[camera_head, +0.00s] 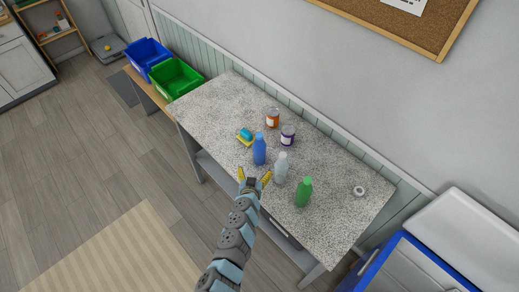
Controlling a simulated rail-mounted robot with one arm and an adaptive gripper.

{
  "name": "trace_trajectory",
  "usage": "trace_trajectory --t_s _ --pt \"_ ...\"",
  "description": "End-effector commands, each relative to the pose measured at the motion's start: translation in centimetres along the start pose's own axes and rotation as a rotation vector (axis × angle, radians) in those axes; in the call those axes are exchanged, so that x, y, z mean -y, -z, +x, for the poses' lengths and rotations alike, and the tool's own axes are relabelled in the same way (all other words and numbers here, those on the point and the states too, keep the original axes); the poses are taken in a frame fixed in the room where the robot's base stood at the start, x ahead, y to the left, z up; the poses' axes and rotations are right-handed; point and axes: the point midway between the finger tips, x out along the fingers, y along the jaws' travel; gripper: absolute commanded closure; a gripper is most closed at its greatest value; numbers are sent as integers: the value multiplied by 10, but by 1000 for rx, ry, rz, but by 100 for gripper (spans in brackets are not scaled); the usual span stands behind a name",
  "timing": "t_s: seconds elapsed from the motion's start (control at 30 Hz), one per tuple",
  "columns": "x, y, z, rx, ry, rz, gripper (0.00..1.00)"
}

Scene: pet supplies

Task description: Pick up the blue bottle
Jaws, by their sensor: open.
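The blue bottle (259,150) stands upright on the speckled grey table (206,110), near its front edge. My gripper (254,174) is open, with its yellow fingertips spread just in front of and below the bottle in the picture. The bottle appears to be beyond the fingers; I cannot tell how far apart they are in depth. Nothing shows between the fingers.
A pale clear bottle (281,168) stands close right of the blue one, and a green bottle (304,192) further right. A white ring (359,191) lies right. The table's left end is clear.

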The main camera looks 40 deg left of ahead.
Motion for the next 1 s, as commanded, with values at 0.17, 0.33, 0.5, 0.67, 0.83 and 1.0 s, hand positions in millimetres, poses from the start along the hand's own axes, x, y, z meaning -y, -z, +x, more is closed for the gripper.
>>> trace_trajectory --t_s 0.17,0.33,0.5,0.67,0.83,1.0 --pt "-1 -2 12 6 0 -3 4" --pt "1 -1 22 2 3 -5 4" --pt "2 -3 31 5 4 -4 4" --pt "1 -3 37 6 1 -5 4" --pt "3 -11 40 17 4 -9 4" --pt "4 -14 45 21 7 -10 4"
